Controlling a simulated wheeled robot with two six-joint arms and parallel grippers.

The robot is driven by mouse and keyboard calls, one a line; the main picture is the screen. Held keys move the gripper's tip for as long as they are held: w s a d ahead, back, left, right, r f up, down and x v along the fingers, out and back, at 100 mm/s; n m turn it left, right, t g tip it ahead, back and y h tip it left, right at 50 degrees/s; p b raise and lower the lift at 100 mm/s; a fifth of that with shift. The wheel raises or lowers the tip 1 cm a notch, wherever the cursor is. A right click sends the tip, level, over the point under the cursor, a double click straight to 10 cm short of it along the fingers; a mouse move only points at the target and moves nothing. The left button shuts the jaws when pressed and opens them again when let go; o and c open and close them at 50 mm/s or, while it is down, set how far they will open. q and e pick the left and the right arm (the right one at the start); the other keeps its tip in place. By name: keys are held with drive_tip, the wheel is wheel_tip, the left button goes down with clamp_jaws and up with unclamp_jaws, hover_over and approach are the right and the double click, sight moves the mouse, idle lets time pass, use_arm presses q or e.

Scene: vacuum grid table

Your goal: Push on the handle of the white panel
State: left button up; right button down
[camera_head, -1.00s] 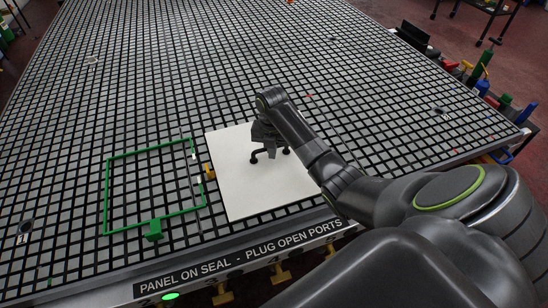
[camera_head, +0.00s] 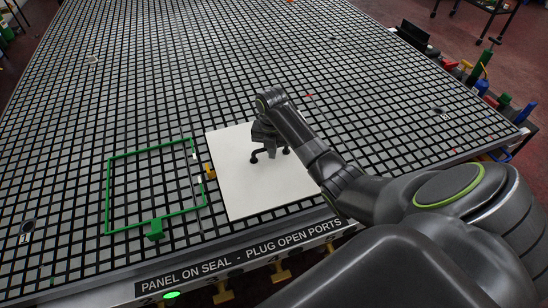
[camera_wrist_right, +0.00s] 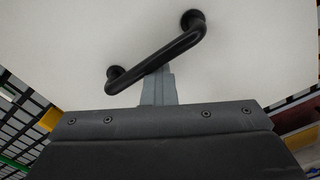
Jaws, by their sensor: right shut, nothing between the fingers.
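The white panel (camera_head: 237,187) lies flat on the grid table, right of a green outline. Its black bow handle (camera_head: 286,151) stands up near the panel's middle. My right gripper (camera_head: 265,146) is over the panel at the handle and hides part of it. In the right wrist view the handle (camera_wrist_right: 172,52) runs slantwise between two round feet on the white panel (camera_wrist_right: 90,38). The shut fingers of my right gripper (camera_wrist_right: 160,80) reach up to the handle's bar, empty, and seem to touch it. My left gripper is not in view.
A green rectangular seal outline (camera_head: 107,190) with a green block (camera_head: 155,229) lies left of the panel. A yellow piece (camera_head: 210,171) sits at the panel's left edge. A lettered strip (camera_head: 240,257) runs along the table's front. The grid behind is mostly clear.

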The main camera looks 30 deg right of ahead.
drive_tip(key=shift+f+p, duration=0.1)
drive_tip(key=shift+p, duration=0.55)
idle(0.8)
drive_tip(key=shift+s+p, duration=0.15)
drive_tip(key=shift+p, duration=0.35)
drive_tip(key=shift+s+a+f+p, duration=0.1)
drive_tip(key=shift+s+p, duration=0.15)
drive_tip(key=shift+p, duration=0.3)
drive_tip(key=shift+s+a+p, duration=0.25)
drive_tip(key=shift+s+p, duration=0.8)
drive_tip(key=shift+p, duration=0.15)
wheel_tip(320, 180, up, 8)
drive_tip(key=p, duration=0.6)
drive_tip(key=shift+p, duration=0.4)
